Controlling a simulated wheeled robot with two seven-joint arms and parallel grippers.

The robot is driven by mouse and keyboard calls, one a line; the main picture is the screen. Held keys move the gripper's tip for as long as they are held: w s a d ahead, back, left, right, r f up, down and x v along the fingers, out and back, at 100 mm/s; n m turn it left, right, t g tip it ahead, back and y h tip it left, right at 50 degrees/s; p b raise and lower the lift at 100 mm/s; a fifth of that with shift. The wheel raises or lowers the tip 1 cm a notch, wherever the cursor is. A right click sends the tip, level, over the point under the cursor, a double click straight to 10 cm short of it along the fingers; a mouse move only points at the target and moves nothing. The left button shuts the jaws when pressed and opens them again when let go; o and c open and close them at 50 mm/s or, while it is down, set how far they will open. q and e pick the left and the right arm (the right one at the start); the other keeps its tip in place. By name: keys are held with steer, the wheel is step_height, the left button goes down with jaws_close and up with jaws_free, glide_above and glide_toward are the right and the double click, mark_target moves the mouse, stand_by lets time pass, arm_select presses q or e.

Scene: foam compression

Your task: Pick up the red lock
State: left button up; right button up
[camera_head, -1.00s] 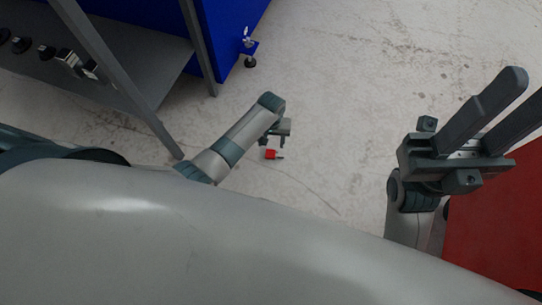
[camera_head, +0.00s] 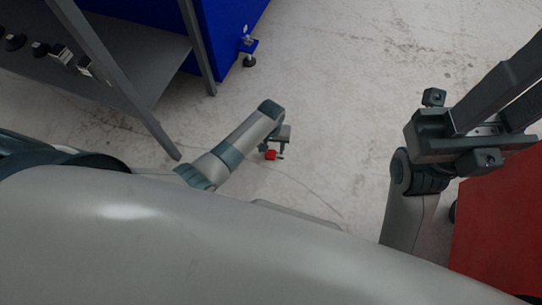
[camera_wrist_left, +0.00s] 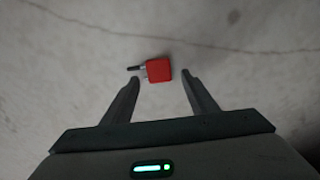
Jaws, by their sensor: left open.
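The red lock (camera_head: 270,155) lies on the floor below my left gripper (camera_head: 274,152), partly covered by it in the head view. In the left wrist view the lock (camera_wrist_left: 159,70) is a small red block with a dark metal piece sticking out to its left. My left gripper (camera_wrist_left: 160,78) is open, with the lock between and just beyond its fingertips. The dark piece reaches past the left fingertip. I cannot tell how high the fingers are above the floor. My right gripper (camera_head: 522,85) is at the right edge, its fingers apart and tips cut off.
A grey metal shelf (camera_head: 125,75) with several small dark items stands at upper left. A blue cabinet (camera_head: 220,35) with a levelling foot (camera_head: 249,61) is beside it. A red surface (camera_head: 500,235) is at lower right. The floor around the lock is clear.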

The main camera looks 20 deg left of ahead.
arm_select(q)
steer(key=shift+f, duration=0.75)
steer(key=c, duration=1.2)
